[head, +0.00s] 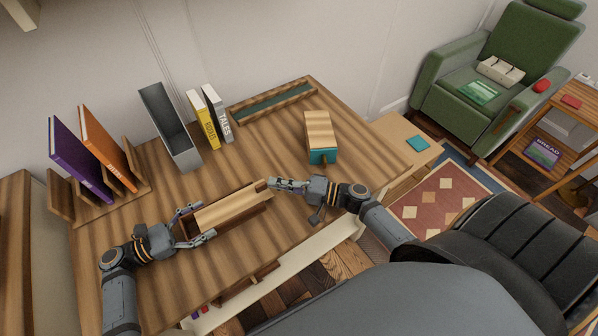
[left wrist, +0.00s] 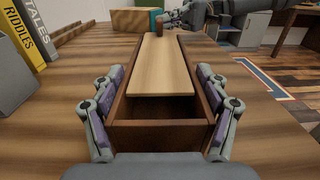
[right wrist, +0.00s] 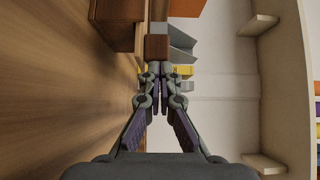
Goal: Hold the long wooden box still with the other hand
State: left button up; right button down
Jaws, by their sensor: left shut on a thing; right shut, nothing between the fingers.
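The long wooden box (head: 246,216) lies on the desk, with a pale sliding lid (head: 228,207) on top. In the left wrist view the box's near wall (left wrist: 160,133) shows, with an open dark gap between it and the lid (left wrist: 163,68). My left gripper (head: 197,221) is shut on the box, one finger along each long side at its left end. My right gripper (head: 271,184) is shut and empty at the box's far right end, close to a small brown block (right wrist: 158,47) there. Whether its tips touch the block I cannot tell.
Behind the box stand a grey holder (head: 170,128), a yellow book (head: 203,120) and a white book (head: 217,115). A teal-and-wood box (head: 320,137) is at the right, a bookstand (head: 140,180) at the left. Desk between is clear.

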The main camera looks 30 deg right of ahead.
aim_at(260, 189)
jog(key=a, duration=0.4)
jog(key=shift+s, duration=0.15)
pick_arm(q)
jog(key=shift+d, duration=0.1)
pick_arm(e)
jog(key=shift+d, duration=0.1)
jog(key=d, duration=0.4)
jog(key=shift+s+d+f, duration=0.1)
jog(key=shift+s+d, duration=0.1)
jog(key=shift+d, duration=0.2)
jog(key=v, duration=0.9)
pick_arm(q)
jog(key=o, duration=1.4)
pick_arm(e)
jog(key=shift+w, duration=0.1)
pick_arm(q)
jog(key=shift+s+a, duration=0.15)
jog(key=shift+a, duration=1.65)
jog(key=shift+s+a, duration=0.1)
jog(key=shift+a, duration=1.7)
pick_arm(e)
jog(key=shift+r, duration=0.2)
